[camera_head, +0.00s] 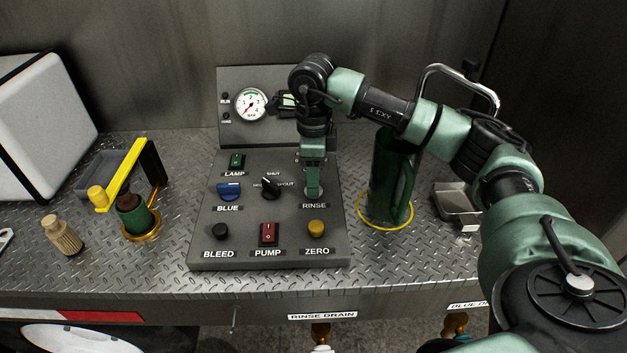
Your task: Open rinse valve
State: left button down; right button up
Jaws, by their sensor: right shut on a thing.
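The grey control panel (210,256) stands on the deck, with the label RINSE at the right of its middle row. My right arm comes in from the right and reaches down over the panel. My right gripper (313,184) points straight down at the rinse valve (314,197) and is shut on it. The gripper hides most of the valve, so I cannot tell how its handle is turned. My left gripper is not in view.
The panel also has a blue valve (229,191), a black selector knob (269,187), a red pump switch (268,233) and a yellow zero button (316,228). A gauge (251,104) is behind. A green pitcher (404,190) stands to the right, a yellow-handled tool (122,174) to the left.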

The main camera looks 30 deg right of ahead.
jog(key=shift+r+n, duration=0.1)
jog(key=shift+n, duration=0.5)
jog(key=o, duration=1.4)
jog(key=shift+c, duration=0.2)
notch_tip(320, 180, up, 8)
jog(key=shift+f+b, duration=0.15)
jog(key=shift+b, duration=0.6)
